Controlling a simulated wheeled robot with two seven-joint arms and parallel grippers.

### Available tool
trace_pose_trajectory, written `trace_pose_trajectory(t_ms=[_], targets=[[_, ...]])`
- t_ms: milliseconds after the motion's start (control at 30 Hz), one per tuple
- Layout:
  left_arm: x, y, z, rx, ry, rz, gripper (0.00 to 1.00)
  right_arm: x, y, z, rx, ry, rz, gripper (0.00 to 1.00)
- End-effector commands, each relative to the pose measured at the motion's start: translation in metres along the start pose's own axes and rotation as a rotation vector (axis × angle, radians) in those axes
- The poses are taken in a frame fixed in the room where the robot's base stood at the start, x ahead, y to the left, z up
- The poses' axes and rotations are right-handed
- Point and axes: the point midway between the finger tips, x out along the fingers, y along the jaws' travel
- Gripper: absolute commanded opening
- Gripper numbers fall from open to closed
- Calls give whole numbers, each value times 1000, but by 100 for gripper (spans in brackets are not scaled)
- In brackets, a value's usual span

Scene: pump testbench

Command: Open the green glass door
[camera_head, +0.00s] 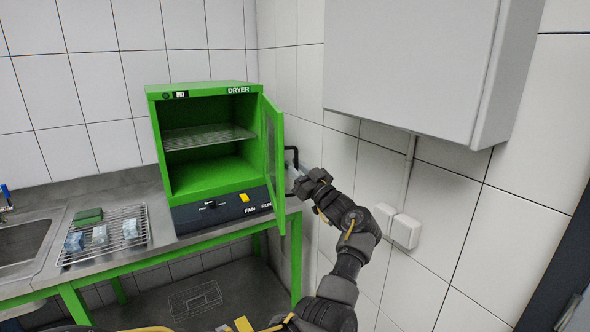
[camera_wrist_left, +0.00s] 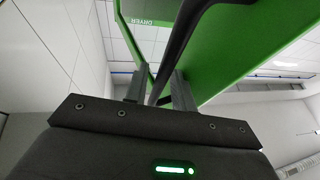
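The green dryer cabinet (camera_head: 207,146) stands on the bench with its green glass door (camera_head: 273,150) swung wide open to the right. A black bar handle (camera_head: 291,157) is on the door's outer face; it also crosses the left wrist view (camera_wrist_left: 183,32). My left gripper (camera_head: 300,178) is at this handle, on the door's outer side. In the left wrist view its two fingers (camera_wrist_left: 160,88) stand on either side of the bar and look closed on it, though the exact contact is hard to see. My right gripper is not in view.
A wire rack (camera_head: 132,243) with small blue-white packs and a green block lies left of the cabinet, next to a sink (camera_head: 25,245). A grey wall box (camera_head: 410,65) hangs at the upper right. White wall sockets (camera_head: 405,231) are beside my left arm.

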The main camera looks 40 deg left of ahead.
Motion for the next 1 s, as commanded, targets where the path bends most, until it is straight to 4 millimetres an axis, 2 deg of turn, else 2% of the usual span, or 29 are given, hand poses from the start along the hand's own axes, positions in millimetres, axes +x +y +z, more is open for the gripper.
trace_pose_trajectory(t_ms=[367, 467, 800, 1000], targets=[[-8, 2, 4, 4, -5, 4, 32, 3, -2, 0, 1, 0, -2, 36], [-22, 3, 6, 3, -5, 7, 32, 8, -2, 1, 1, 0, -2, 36], [-87, 3, 6, 4, -7, 5, 32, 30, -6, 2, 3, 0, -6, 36], [-107, 3, 4, 4, -6, 4, 32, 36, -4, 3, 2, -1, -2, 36]])
